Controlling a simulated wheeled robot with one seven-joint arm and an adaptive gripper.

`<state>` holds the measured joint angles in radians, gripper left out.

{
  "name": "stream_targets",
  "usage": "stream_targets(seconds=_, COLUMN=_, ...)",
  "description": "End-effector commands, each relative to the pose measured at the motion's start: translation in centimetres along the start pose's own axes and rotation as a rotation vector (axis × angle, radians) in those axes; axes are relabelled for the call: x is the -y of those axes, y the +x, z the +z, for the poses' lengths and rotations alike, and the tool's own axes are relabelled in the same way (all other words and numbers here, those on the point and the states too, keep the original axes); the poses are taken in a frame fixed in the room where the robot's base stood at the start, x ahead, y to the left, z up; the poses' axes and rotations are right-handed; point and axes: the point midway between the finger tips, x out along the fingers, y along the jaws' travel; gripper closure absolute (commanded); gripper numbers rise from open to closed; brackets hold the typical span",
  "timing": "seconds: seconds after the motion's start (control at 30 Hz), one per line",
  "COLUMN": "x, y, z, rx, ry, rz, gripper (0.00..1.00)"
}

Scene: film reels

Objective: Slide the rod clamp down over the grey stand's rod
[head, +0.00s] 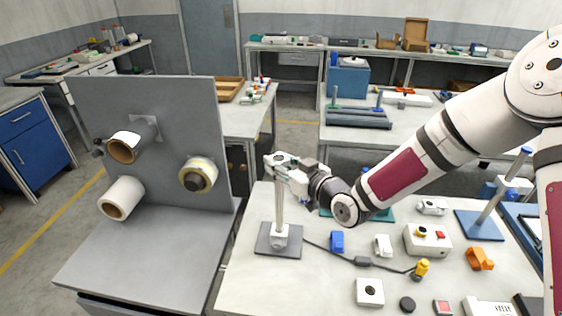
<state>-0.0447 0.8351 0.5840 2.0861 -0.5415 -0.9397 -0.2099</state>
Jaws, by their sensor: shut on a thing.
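The grey stand has a flat dark grey base (265,245) near the left edge of the table. Its upright pale rod (279,205) rises from a whitish block (281,232) low on the base. My gripper (281,164) is at the top of the rod, coming from the right. It is shut on a small pale piece, apparently the rod clamp (270,160). The clamp is mostly hidden by the fingers and very small here. I cannot tell whether it is around the rod or just above or beside its top.
A grey panel (160,95) with film reels stands at the left. On the table are a blue clip (337,241), a white clip (382,245), a cable with a yellow plug (421,269), a control box (427,240) and, at right, a blue-based stand (480,226).

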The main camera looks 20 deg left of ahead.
Motion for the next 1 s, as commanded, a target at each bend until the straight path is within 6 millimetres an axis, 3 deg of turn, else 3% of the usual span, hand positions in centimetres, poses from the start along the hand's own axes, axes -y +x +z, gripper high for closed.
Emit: stream_targets(seconds=1.0, x=0.0, y=0.6, z=4.5, rx=0.0, ry=-0.001, rz=0.0, gripper=0.97)
